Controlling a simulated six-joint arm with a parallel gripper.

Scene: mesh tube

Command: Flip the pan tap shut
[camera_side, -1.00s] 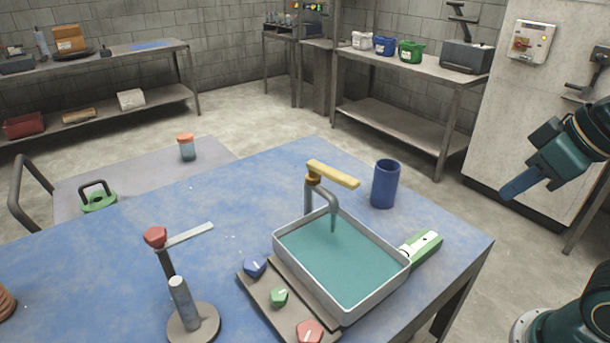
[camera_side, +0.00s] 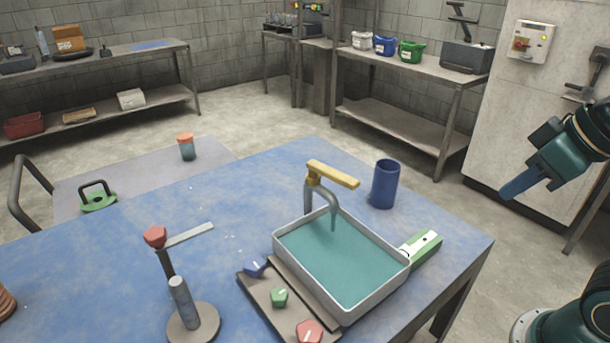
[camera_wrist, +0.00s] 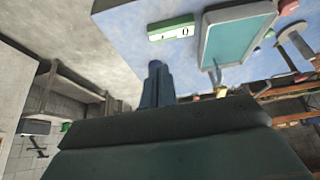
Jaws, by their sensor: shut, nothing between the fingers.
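The tap has a grey curved spout (camera_side: 325,199) that reaches over a white-rimmed pan (camera_side: 375,302) filled with teal liquid. Its yellow lever (camera_side: 333,174) lies on top, pointing right and toward the camera. My gripper (camera_side: 508,194) is shut and empty, held in the air right of the table and well apart from the tap. In the wrist view, my gripper's blue fingers (camera_wrist: 155,68) are together, with the pan (camera_wrist: 203,45) beyond them to the right. The tap shows there only small, partly hidden by my gripper body.
A blue cup (camera_side: 384,184) stands right of the tap. A green-and-white block (camera_side: 424,246) lies at the pan's right corner. A plate with blue, green and red knobs (camera_side: 279,298) sits in front. A round-based post (camera_side: 181,300) stands left. The blue table (camera_side: 120,270) is otherwise mostly clear.

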